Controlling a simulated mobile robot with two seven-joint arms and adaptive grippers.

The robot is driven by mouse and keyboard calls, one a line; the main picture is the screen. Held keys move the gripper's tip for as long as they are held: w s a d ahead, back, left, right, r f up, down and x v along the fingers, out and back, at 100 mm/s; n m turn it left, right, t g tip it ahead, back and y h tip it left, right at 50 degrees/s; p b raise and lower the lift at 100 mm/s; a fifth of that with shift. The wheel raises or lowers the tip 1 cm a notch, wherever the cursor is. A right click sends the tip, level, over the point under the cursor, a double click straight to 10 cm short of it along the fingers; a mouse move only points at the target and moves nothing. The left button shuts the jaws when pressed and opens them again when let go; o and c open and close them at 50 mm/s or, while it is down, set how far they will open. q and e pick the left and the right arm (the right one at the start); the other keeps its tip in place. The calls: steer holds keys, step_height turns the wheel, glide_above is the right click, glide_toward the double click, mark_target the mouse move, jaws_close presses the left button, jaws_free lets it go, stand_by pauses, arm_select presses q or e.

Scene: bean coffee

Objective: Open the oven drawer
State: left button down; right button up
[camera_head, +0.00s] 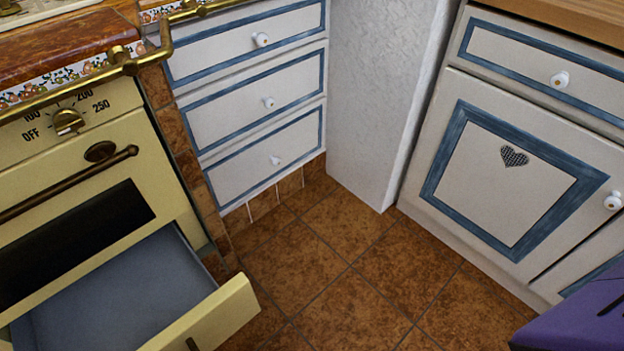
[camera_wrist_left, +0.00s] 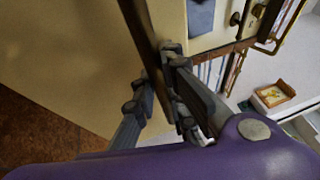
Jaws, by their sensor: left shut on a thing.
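The cream oven drawer (camera_head: 233,311) is pulled out at the lower left of the head view. Its empty grey inside (camera_head: 120,300) shows behind the front panel. A dark end of its handle (camera_head: 192,344) shows at the bottom edge. In the left wrist view, the cream front panel (camera_wrist_left: 60,60) fills the left side, and the dark handle bar (camera_wrist_left: 143,30) runs down to my left gripper (camera_wrist_left: 160,78). The left gripper is shut on that handle, with its fingers on either side of the bar. My left gripper is out of the head view. My right gripper shows in neither view.
The oven (camera_head: 70,170) stands above the drawer, with a brass rail (camera_head: 75,80) along its top. White drawers (camera_head: 240,110) are beyond it and a white cupboard (camera_head: 515,170) is at right. The brown tiled floor (camera_head: 340,270) between them is clear.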

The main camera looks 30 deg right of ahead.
arm_select(q)
steer(key=shift+s+d, duration=0.2)
steer(key=shift+s, duration=0.55)
steer(key=shift+s+d, duration=0.15)
steer(key=shift+s, duration=0.55)
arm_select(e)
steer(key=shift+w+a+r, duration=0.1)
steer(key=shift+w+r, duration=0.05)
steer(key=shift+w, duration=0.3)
arm_select(q)
steer(key=c, duration=1.8)
jaws_free()
steer(key=shift+o, duration=0.2)
steer(key=v, duration=1.2)
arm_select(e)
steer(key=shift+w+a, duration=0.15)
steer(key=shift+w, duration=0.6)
arm_select(q)
steer(key=shift+f, duration=0.1)
